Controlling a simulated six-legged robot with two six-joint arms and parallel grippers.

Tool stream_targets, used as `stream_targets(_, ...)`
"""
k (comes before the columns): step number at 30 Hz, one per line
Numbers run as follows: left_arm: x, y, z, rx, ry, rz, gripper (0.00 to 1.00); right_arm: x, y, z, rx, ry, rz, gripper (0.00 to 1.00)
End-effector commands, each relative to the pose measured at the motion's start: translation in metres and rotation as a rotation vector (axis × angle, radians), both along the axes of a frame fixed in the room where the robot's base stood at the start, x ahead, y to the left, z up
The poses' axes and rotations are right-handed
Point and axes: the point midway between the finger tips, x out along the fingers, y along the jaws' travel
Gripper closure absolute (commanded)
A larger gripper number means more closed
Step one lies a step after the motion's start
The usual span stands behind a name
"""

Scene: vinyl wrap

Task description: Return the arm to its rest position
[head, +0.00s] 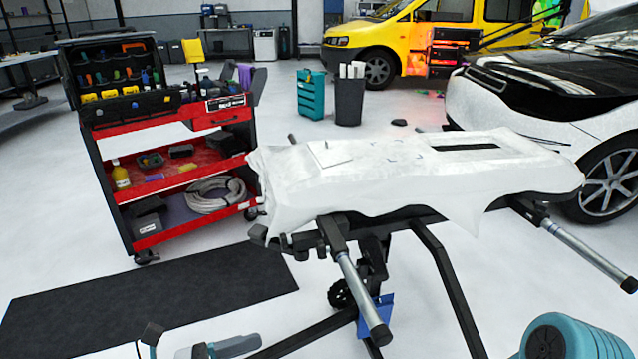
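Neither of my grippers can be made out in the head view. A grey and teal part (220,347) and a small dark part with a cable (150,334) show at the bottom left, cut off by the edge. A ribbed teal cylinder (572,338) shows at the bottom right, also cut off. I cannot tell whether these parts are mine. A stand in the middle bears a panel covered with white film (400,190). The film hangs over its edges, and a small flat white piece (328,153) lies on its left part.
A red tool cart (185,165) stands at the left behind a dark mat (150,305). The stand's bars (362,300) reach toward me. A teal case (311,95) and a dark bin (349,102) stand behind. A white and black car (560,100) is at the right, a yellow van (400,45) behind.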

Motion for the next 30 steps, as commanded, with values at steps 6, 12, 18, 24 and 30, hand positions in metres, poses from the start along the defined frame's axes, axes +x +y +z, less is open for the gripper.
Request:
stream_targets(6, 0.033, -0.030, 0.042, -0.153, 0.611, 0.185, 0.25, -0.009, 0.005, 0.124, 0.005, 0.025, 0.018, 1.00)
stream_targets(12, 0.023, -0.038, -0.005, -0.410, 1.599, 0.596, 0.25, -0.020, 0.010, 0.209, 0.012, 0.056, 0.034, 1.00)
stream_targets(18, -0.048, -0.014, -0.085, -0.951, 2.438, 1.305, 0.25, -0.030, 0.012, 0.229, 0.017, 0.083, 0.045, 1.00)
stream_targets(24, -0.101, 0.010, -0.116, 1.223, -1.769, -1.328, 0.25, -0.035, 0.013, 0.222, 0.021, 0.100, 0.050, 1.00)
stream_targets(30, -0.116, 0.011, -0.118, 1.258, -1.382, -1.196, 0.25, -0.035, 0.013, 0.222, 0.021, 0.102, 0.049, 1.00)
